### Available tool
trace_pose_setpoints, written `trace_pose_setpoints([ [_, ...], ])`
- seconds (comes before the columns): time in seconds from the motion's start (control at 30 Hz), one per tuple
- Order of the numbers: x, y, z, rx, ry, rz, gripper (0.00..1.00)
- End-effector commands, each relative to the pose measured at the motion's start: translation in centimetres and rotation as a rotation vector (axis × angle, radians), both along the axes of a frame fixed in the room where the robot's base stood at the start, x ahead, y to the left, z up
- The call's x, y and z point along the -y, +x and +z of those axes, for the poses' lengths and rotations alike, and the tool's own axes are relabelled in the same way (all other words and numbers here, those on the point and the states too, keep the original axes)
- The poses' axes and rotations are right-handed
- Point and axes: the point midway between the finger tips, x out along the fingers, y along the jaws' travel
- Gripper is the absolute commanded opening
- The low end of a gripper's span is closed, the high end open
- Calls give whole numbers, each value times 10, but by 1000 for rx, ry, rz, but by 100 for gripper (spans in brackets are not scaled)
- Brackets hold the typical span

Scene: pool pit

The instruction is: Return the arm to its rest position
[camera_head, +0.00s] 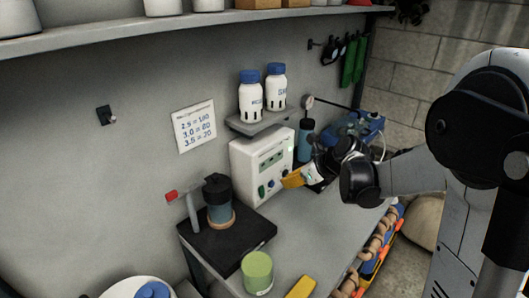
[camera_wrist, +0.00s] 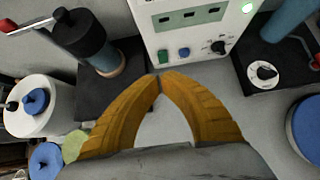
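My gripper (camera_head: 292,180) is in front of the white control box (camera_head: 262,160), with my arm reaching in from the right. In the wrist view, my gripper's two orange fingers (camera_wrist: 162,77) curve together and their tips meet. Nothing is held between them. The tips are near the lower edge of the box, which also shows in the wrist view (camera_wrist: 190,35); I cannot tell whether they touch it. The box has a display, a green button, a blue button, a black knob and a lit green lamp.
A green cup (camera_head: 257,272) and a yellow block (camera_head: 301,288) are at the bench's front. A small shelf (camera_head: 258,124) with two white bottles is above the box. The bench middle is clear.

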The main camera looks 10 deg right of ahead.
Motion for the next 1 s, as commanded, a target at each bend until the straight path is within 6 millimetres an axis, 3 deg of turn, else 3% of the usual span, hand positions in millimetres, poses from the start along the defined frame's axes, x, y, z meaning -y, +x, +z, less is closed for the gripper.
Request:
trace_pose_setpoints([
  [0.13, -5, -9, 5, 26, -64, 59, 0],
  [0.27, -19, -40, 19, 108, -280, 259, 0],
  [0.5, -42, -132, 38, 312, -874, 880, 0],
  [0.7, -46, -207, 34, 445, -1330, 1445, 0],
  [0.83, -43, -240, 25, 496, -1543, 1747, 0],
  [1.0, -40, -261, 18, 523, -1685, 1970, 0],
])
